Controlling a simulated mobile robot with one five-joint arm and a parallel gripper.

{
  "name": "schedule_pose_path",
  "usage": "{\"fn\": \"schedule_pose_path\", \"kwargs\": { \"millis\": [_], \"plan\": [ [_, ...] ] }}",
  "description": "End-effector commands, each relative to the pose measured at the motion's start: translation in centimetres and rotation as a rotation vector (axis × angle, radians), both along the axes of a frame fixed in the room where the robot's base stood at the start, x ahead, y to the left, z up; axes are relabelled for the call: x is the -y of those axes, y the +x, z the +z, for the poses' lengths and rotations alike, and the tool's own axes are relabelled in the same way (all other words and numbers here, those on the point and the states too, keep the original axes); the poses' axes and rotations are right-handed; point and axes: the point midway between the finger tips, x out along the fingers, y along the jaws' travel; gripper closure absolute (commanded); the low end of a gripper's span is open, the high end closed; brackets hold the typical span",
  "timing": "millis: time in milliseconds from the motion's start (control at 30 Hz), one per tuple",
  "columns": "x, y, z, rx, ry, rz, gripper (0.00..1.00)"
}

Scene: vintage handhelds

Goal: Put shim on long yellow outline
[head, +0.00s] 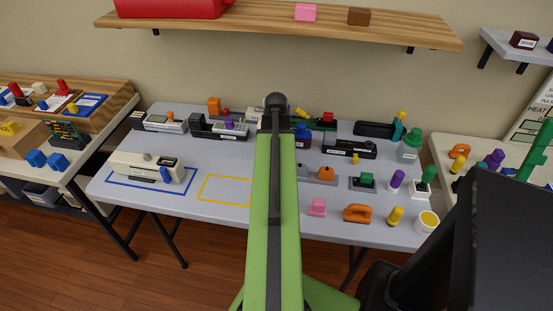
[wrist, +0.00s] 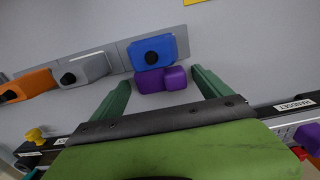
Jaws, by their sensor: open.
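The yellow outline (head: 228,178) is a rectangle drawn on the grey table. It looks empty, and its right end is close to my green arm. In the wrist view, my gripper (wrist: 160,79) is open, with its two green fingers on either side of a small purple stepped block (wrist: 160,80). The block lies against a blue block (wrist: 152,50) with a black knob. I cannot tell whether the purple block is the shim, or whether the fingers touch it. In the head view my arm hides the gripper and this spot.
In the wrist view, a grey block (wrist: 84,69) and an orange block (wrist: 28,85) stand left of the blue one. In the head view, a pale handheld (head: 147,168) sits in a blue outline (head: 120,185). Several small parts crowd the table's right half.

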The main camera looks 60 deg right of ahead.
Motion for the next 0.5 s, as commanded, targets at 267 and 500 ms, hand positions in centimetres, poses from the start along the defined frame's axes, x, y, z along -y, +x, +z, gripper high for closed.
{"fn": "schedule_pose_path", "kwargs": {
  "millis": [267, 500],
  "plan": [
    [0.0, 0.0, 3.3, 0.0, 0.0, 0.0, 0.12],
    [0.0, 0.0, 8.7, 0.0, 0.0, 0.0, 0.12]
  ]
}}
